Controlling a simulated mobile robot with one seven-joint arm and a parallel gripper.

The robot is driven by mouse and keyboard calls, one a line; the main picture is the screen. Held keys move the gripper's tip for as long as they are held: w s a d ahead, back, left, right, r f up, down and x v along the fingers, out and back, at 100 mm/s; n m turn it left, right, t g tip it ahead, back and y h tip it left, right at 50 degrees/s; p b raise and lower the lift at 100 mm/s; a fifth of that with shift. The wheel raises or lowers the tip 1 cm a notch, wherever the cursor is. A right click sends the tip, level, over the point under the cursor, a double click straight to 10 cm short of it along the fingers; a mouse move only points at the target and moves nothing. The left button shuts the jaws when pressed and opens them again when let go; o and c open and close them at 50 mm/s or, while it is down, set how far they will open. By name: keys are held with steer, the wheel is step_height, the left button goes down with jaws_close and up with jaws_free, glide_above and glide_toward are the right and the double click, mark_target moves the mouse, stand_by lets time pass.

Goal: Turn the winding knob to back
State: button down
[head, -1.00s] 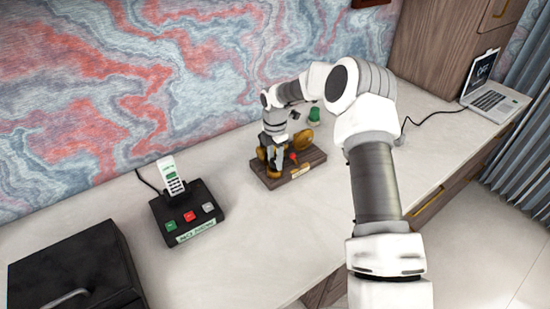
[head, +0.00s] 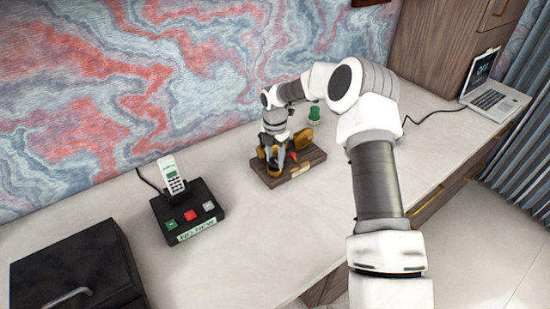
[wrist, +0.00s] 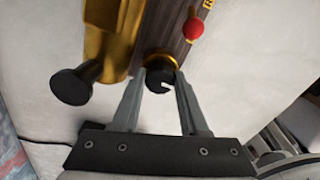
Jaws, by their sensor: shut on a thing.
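The winding device has a wooden base (head: 314,158) with brass parts, and stands on the desk in the head view. In the wrist view, a small dark knob (wrist: 160,76) with a brass collar sits at the edge of the wood (wrist: 166,28). I take it to be the winding knob. My gripper (wrist: 158,82) is shut on this knob, one finger on each side. In the head view, my gripper (head: 273,163) hangs down at the device's left front, and the knob is hidden there.
A red-tipped lever (wrist: 194,28) is close to the right finger. A black-ended brass part (wrist: 72,86) juts out left. A phone base (head: 186,212) and black box (head: 75,270) stand left. A green object (head: 314,115) is behind; a laptop (head: 492,98) is far right.

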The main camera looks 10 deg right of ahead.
steer(key=shift+c, duration=2.2)
jaws_free()
